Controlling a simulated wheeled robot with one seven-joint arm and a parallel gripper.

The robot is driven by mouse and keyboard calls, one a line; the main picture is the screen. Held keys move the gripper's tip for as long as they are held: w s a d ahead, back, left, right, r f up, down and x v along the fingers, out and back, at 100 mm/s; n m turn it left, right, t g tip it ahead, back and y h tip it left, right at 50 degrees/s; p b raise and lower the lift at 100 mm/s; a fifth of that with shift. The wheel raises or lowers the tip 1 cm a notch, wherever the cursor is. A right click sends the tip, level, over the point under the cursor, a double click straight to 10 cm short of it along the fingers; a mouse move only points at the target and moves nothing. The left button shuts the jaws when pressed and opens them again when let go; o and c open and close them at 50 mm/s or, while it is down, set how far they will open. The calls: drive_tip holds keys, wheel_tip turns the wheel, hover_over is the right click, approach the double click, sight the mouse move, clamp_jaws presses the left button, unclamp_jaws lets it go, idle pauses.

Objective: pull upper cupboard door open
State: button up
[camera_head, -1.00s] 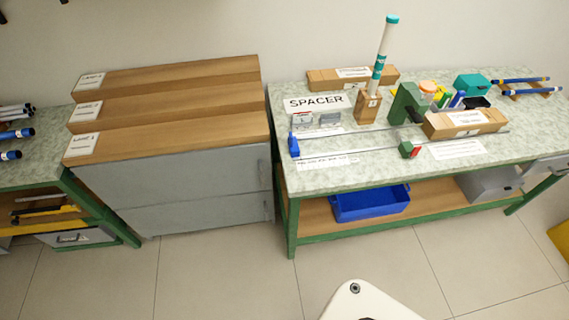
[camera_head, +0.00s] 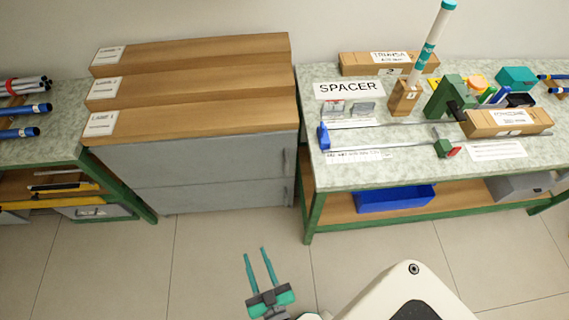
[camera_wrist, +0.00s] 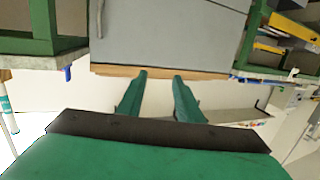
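The grey cupboard stands under the stepped wooden lane tops, left of the workbench. Its upper door (camera_head: 210,162) is a flat grey panel and looks shut, with a vertical handle (camera_head: 285,161) near its right edge. The lower door (camera_head: 215,195) is below it and also looks shut. My gripper (camera_head: 258,252) is open and empty, over the floor in front of the cupboard, well short of the handle. In the wrist view my gripper (camera_wrist: 160,76) shows two teal fingers apart, with a grey cupboard panel (camera_wrist: 165,35) beyond them; the picture appears upside down.
The green-framed workbench (camera_head: 345,181) stands close to the cupboard's right side, with a blue bin (camera_head: 395,199) on its lower shelf. Another green-framed bench (camera_head: 125,190) stands at the left. The tiled floor (camera_head: 200,265) before the cupboard is clear.

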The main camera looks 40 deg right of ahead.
drive_tip(key=w+d+f+m+g+h, duration=0.1)
drive_tip(key=w+d+f+m+h, duration=0.4)
drive_tip(key=w+d, duration=0.55)
drive_tip(key=g+h, duration=0.2)
drive_tip(key=h, duration=0.1)
approach(286, 165)
drive_tip(key=shift+m, duration=0.3)
drive_tip(key=x, duration=1.1)
drive_tip(key=shift+f, duration=0.1)
drive_tip(key=shift+s, duration=0.1)
drive_tip(key=shift+c, duration=0.5)
clamp_jaws()
